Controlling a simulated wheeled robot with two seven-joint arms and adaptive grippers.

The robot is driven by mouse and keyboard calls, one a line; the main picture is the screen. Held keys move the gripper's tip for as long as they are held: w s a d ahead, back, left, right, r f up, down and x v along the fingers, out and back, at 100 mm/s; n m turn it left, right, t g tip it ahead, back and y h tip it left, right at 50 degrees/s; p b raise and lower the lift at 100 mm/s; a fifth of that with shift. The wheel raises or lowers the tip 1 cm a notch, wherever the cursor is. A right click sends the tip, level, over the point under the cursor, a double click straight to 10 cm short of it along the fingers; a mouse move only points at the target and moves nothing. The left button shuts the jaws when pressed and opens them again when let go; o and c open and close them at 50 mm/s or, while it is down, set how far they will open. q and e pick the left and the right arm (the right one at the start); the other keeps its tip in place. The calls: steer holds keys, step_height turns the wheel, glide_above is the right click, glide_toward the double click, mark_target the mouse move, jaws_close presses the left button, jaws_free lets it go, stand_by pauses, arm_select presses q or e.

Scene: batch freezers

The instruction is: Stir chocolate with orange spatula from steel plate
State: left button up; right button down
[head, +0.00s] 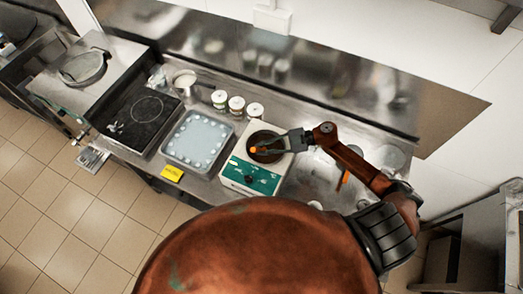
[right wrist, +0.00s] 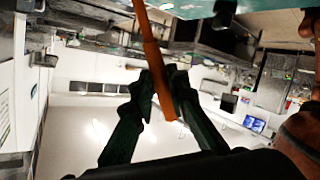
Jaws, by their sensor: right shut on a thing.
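My right gripper (head: 282,144) is shut on an orange spatula and reaches in from the right over the dark chocolate pot (head: 263,137). In the head view a small orange part of the spatula (head: 256,150) shows over the pot. In the right wrist view the orange spatula (right wrist: 148,42) runs between the two dark fingers (right wrist: 163,85). The spatula's tip is hidden, so I cannot tell how deep it sits in the chocolate. My left gripper is not in view.
The pot sits in a white unit with a green panel (head: 250,176). Left of it are a tray of white pieces (head: 198,140) and a black hob (head: 135,117). Several small jars (head: 237,104) stand behind. Another orange stick (head: 344,180) lies at the right.

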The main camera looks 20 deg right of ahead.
steer(key=shift+r, duration=0.15)
steer(key=shift+s+a+r+p, duration=0.25)
steer(key=shift+r+p, duration=0.3)
steer(key=shift+p, duration=0.05)
steer(key=shift+s+a+r+p, duration=0.2)
steer(key=shift+a+r+p, duration=0.05)
steer(key=shift+r+p, duration=0.3)
steer(key=shift+s+a+r, duration=0.2)
steer(key=shift+a+r, duration=0.05)
steer(key=shift+r, duration=0.2)
steer(key=shift+s+a+r, duration=0.25)
steer(key=shift+r, duration=0.3)
steer(key=shift+s+a+r, duration=0.2)
steer(key=shift+a+r, duration=0.1)
steer(key=shift+r, duration=0.25)
steer(key=shift+s+a+r, duration=0.25)
steer(key=shift+r, duration=0.3)
steer(key=shift+r, duration=0.1)
step_height(320, 180, up, 5)
glide_above(257, 149)
steer(key=s, duration=0.2)
steer(key=shift+w, duration=0.2)
